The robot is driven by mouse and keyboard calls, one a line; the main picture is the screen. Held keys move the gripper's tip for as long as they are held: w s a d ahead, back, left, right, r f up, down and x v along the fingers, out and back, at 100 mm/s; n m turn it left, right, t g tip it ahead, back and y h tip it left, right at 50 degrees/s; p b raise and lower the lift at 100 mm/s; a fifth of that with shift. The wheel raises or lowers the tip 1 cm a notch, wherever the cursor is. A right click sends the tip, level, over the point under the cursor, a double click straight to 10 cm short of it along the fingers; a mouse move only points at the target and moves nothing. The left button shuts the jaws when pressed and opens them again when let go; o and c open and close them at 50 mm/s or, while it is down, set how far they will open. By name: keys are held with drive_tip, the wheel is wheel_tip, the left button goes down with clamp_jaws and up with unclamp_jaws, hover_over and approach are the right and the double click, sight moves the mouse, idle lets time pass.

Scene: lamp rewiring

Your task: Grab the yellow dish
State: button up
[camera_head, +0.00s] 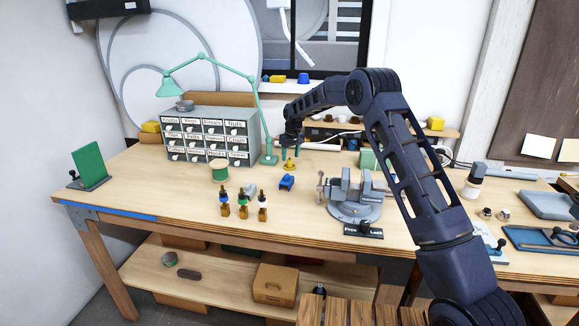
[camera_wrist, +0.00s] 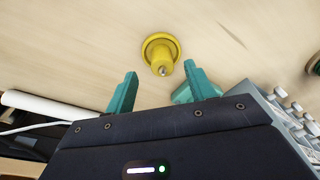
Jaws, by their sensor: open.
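The yellow dish (camera_head: 290,164) stands on the workbench, just right of the green lamp's base. In the wrist view the yellow dish (camera_wrist: 160,53) shows from above, as a round rim with a yellow post and a small metal tip in its middle. My gripper (camera_head: 291,150) is above the dish in the head view. In the wrist view its two teal fingers (camera_wrist: 160,82) are spread apart, one on each side of the post's end. The gripper is empty. I cannot tell whether a finger touches the dish.
A green lamp (camera_head: 268,158) and a labelled drawer cabinet (camera_head: 211,139) stand to the left. A blue block (camera_head: 286,183) lies in front of the dish, with a vise (camera_head: 352,198) at right.

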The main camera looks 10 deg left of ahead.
sight(289, 159)
drive_tip(key=f, duration=0.3)
drive_tip(key=shift+a+f, duration=0.25)
drive_tip(key=shift+a, duration=0.05)
drive_tip(key=shift+c, duration=0.4)
drive_tip(key=c, duration=1)
drive_tip(key=shift+r, duration=0.1)
